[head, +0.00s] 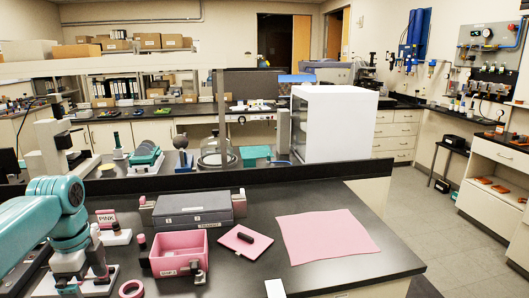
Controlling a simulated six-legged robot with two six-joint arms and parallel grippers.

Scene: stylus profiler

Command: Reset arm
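My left arm, teal and white, comes in from the left edge and reaches down over the near left of the black bench (375,262). My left gripper (86,280) appears low at the lower left, beside the pink bin (180,264). Its fingers are small and dark and partly hidden by the arm, so I cannot tell if it is open or holds anything. No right gripper can be made out. A grey box (193,203) with two labelled drawers stands behind the pink bin.
A pink lid (243,241) with a dark handle lies right of the bin, then a pink cloth (325,234). A pink ring (131,289) lies at the front left. A "PINK" sign (105,217) stands behind. A raised black ledge crosses the back; bench space right of the cloth is clear.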

